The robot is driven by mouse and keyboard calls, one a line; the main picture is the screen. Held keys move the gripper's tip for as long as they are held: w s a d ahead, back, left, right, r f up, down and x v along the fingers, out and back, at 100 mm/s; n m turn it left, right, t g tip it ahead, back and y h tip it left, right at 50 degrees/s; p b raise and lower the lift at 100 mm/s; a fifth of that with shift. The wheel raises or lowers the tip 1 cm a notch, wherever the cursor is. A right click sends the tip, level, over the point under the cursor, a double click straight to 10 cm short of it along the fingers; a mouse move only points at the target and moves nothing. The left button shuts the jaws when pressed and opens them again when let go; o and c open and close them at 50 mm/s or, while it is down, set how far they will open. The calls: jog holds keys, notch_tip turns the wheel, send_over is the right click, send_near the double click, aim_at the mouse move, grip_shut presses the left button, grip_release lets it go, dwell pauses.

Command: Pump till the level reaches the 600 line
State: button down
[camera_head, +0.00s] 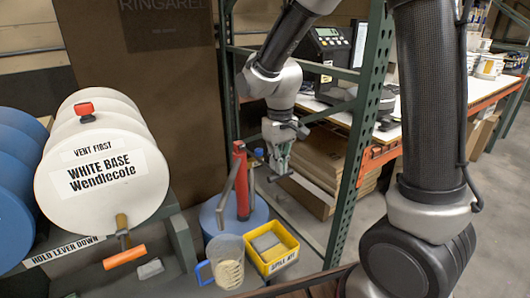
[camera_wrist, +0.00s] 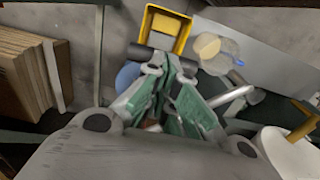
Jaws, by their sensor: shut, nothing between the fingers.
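A red pump (camera_head: 241,180) stands upright on a blue drum (camera_head: 208,215), with a grey spout tube slanting down beside it. A clear measuring jug (camera_head: 228,265) with a blue handle holds cream liquid in its lower part; its line numbers are too small to read. The jug also shows in the wrist view (camera_wrist: 222,52). My gripper (camera_head: 278,168) is shut and empty, right of the pump. A dark bar (camera_wrist: 152,52), apparently the pump's handle grip, lies at the fingertips; I cannot tell whether they touch it. The pump body is mostly hidden in the wrist view.
A yellow spill kit tub (camera_head: 282,262) stands right of the jug. A white drum (camera_head: 105,180) with an orange lever (camera_head: 125,257) lies on a rack at left. A green shelf post (camera_head: 362,120) and stacked cardboard (camera_head: 325,165) are close right of my gripper.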

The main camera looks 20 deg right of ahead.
notch_tip(320, 180, up, 7)
jog(key=shift+r, duration=0.2)
dwell(0.6)
notch_tip(320, 180, down, 15)
notch_tip(320, 180, up, 15)
dwell(2.3)
dwell(0.4)
jog(key=shift+f, duration=7.35)
notch_tip(320, 180, up, 15)
jog(key=shift+f, duration=0.2)
